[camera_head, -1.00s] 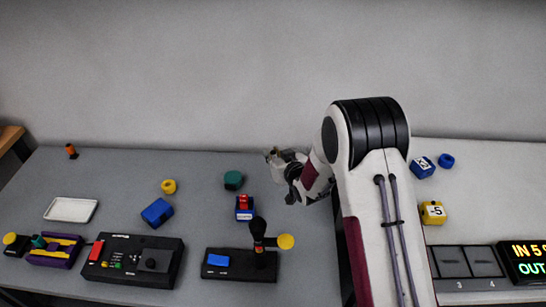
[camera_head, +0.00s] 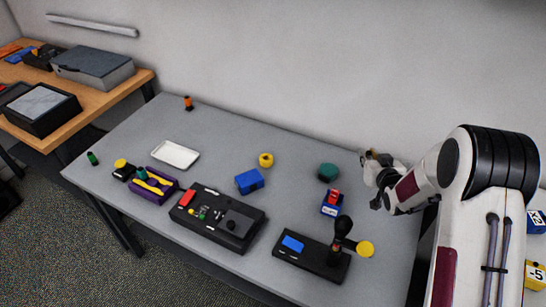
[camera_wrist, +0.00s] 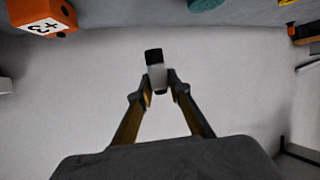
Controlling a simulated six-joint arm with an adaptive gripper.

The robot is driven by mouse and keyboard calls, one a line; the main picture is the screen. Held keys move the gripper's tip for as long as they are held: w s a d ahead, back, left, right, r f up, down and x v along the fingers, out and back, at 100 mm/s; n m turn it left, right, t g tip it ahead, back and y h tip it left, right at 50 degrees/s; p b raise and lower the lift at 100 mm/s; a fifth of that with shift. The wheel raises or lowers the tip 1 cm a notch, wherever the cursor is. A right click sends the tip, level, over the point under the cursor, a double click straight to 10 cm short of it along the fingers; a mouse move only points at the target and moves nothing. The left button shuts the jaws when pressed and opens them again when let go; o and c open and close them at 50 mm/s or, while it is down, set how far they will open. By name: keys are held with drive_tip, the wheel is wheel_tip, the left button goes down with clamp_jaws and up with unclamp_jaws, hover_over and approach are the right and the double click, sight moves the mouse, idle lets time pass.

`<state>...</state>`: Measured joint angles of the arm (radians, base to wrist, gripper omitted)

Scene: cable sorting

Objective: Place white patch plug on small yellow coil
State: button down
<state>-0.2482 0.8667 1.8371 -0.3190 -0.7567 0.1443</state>
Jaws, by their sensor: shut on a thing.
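My gripper (camera_wrist: 158,82) is shut on a small white plug with a black end (camera_wrist: 156,62), seen between the fingertips in the wrist view. In the head view my gripper (camera_head: 368,157) is over the back right of the grey table, right of the dark green coil (camera_head: 328,172). The plug is too small to make out there. The small yellow coil (camera_head: 266,160) lies on the table left of the green coil, well apart from my gripper, with a dark hole in its middle.
A blue block (camera_head: 249,181) lies just in front of the yellow coil. A blue holder with a red top (camera_head: 331,204) and a black joystick box (camera_head: 312,256) stand front right. A black control box (camera_head: 218,217), purple tray (camera_head: 151,186) and white tray (camera_head: 175,154) are left.

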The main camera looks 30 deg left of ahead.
drive_tip(key=a+r+n+g+y, duration=0.1)
drive_tip(key=a+n+g+y, duration=0.15)
drive_tip(key=a, duration=1.35)
drive_tip(key=r+n+g+y, duration=0.2)
drive_tip(key=n+g+y, duration=0.1)
drive_tip(key=n, duration=0.1)
hover_over(266, 157)
drive_tip(key=shift+s+f, duration=0.1)
drive_tip(key=shift+s, duration=0.05)
drive_tip(key=shift+f, duration=3.1)
drive_tip(key=shift+f, duration=1.9)
drive_tip(key=shift+f, duration=0.15)
drive_tip(key=c, duration=1.9)
unclamp_jaws()
